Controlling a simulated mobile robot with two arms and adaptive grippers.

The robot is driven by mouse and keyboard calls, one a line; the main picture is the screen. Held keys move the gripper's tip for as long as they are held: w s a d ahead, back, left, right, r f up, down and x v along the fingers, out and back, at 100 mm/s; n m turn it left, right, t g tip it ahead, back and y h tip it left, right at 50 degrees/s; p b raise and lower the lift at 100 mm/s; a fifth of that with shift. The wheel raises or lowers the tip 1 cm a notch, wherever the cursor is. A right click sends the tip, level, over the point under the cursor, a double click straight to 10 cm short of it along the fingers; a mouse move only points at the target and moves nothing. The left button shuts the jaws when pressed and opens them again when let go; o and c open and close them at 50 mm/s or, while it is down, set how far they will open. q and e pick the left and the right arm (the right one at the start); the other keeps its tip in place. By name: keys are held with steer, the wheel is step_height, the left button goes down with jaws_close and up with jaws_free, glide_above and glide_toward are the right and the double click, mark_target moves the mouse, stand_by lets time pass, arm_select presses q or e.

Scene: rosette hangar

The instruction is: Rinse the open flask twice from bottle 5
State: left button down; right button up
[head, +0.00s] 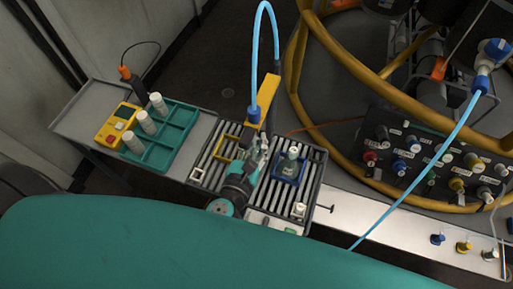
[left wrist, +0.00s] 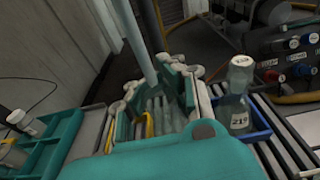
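A clear flask (head: 290,163) labelled 219 stands upright in a blue square holder (head: 278,172) on the slatted tray. My right gripper is out of view.
A yellow frame (head: 226,140) lies on the slatted tray (head: 209,165). A small white piece (head: 299,209) sits near its front right. A yellow meter (head: 116,122) is beside the rack. A yellow post (head: 267,92) with a blue hose (head: 255,50) rises behind. A connector panel (head: 430,150) is at right.

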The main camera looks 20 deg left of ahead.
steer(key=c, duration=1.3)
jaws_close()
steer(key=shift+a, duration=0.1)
